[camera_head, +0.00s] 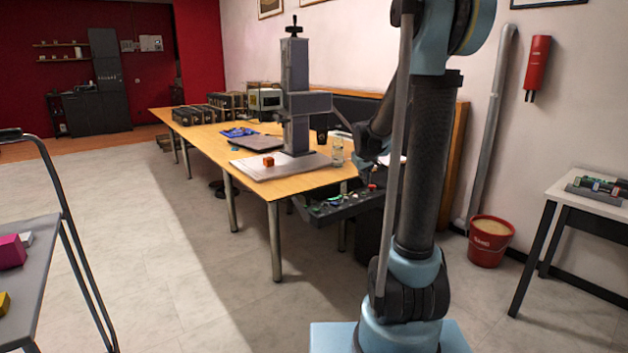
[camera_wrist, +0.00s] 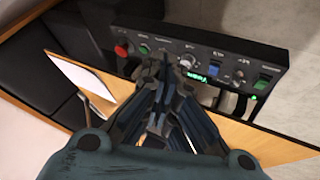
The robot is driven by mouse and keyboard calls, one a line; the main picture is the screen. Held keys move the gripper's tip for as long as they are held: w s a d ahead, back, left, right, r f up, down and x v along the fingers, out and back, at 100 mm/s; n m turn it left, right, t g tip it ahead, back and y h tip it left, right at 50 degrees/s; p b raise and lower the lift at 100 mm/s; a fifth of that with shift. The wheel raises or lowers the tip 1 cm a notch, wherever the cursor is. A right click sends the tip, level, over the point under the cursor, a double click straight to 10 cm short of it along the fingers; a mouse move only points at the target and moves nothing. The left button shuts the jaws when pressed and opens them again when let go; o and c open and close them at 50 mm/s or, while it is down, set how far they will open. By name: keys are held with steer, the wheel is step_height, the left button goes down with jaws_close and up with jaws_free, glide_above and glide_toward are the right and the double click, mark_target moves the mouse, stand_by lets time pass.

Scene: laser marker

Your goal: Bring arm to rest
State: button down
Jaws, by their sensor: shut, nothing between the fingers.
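My arm rises on the right of the head view and reaches back toward the long wooden table (camera_head: 275,190). My gripper (camera_wrist: 172,80) shows in the wrist view with its fingers together and nothing between them. It points toward a dark control panel (camera_wrist: 215,60) with knobs, a red button, green and blue buttons and a small green display. The same panel (camera_head: 345,205) shows in the head view at the table's near right edge. The gripper's fingertips overlap the panel's lower edge in the wrist view; I cannot tell whether they touch it. In the head view the gripper is mostly hidden behind my arm.
A laser marker column (camera_head: 295,95) stands on the table with an orange cube (camera_head: 268,161) on its base plate. A grey cart (camera_head: 30,265) stands at left, a red bucket (camera_head: 491,241) and a small table (camera_head: 590,186) at right. The floor between cart and table is clear.

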steer(key=s+f+m+g+y, duration=0.1)
steer(key=s+f, duration=0.3)
steer(key=s, duration=1.6)
steer(key=s+f+m+g, duration=0.3)
steer(key=s+f, duration=0.1)
steer(key=s, duration=1.6)
steer(key=shift+s+a+g+y, duration=0.35)
steer(key=shift+a+g+y, duration=0.05)
steer(key=shift+a, duration=0.05)
steer(key=shift+w+f, duration=0.2)
steer(key=shift+w, duration=0.3)
